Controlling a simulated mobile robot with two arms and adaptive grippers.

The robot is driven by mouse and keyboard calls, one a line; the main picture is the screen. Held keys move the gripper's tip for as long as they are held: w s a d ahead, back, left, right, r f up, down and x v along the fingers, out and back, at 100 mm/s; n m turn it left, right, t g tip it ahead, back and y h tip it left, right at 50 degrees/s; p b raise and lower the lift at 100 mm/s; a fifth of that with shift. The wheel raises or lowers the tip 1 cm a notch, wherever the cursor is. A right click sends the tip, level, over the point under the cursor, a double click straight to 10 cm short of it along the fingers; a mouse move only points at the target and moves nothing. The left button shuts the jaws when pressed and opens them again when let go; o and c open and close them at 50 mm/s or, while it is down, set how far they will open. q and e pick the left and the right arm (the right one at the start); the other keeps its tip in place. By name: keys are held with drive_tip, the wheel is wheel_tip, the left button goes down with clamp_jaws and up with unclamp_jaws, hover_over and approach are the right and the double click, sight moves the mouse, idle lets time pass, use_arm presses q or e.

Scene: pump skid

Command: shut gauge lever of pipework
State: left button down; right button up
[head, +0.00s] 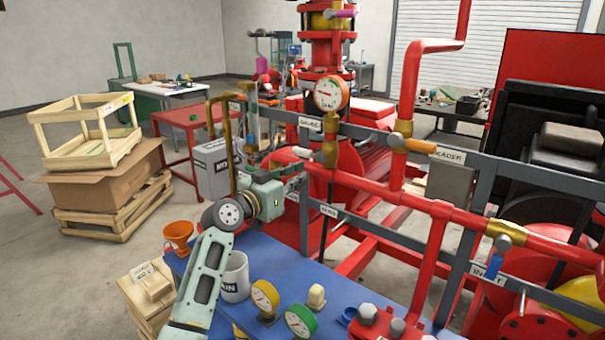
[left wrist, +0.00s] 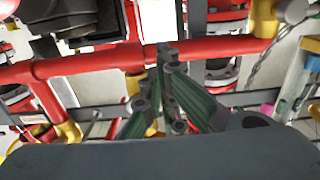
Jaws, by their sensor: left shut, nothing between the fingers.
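The round white-faced pressure gauge (head: 331,93) stands upright on the red pipework, beside a GAUGE label (head: 310,123). Below it is a brass valve body (head: 330,152), with a short pale piece (head: 303,152) sticking out to the left; this looks like the gauge lever, but it is small and its position is hard to tell. My left gripper (head: 293,184) is shut and empty, below and left of that valve, apart from it in the picture. In the left wrist view its green fingers (left wrist: 168,95) are together in front of a red pipe (left wrist: 220,47). My right gripper is out of view.
An orange lever (head: 412,145) is at the HEADER label and a blue lever (head: 495,267) at the INLET label. Grey frame rails (head: 375,135) cross the skid. A blue table (head: 330,273) below holds a mug (head: 235,278) and loose gauges (head: 265,297).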

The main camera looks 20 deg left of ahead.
use_arm(q)
drive_tip(key=v, duration=0.6)
drive_tip(key=shift+p, duration=0.3)
drive_tip(key=shift+s, duration=0.1)
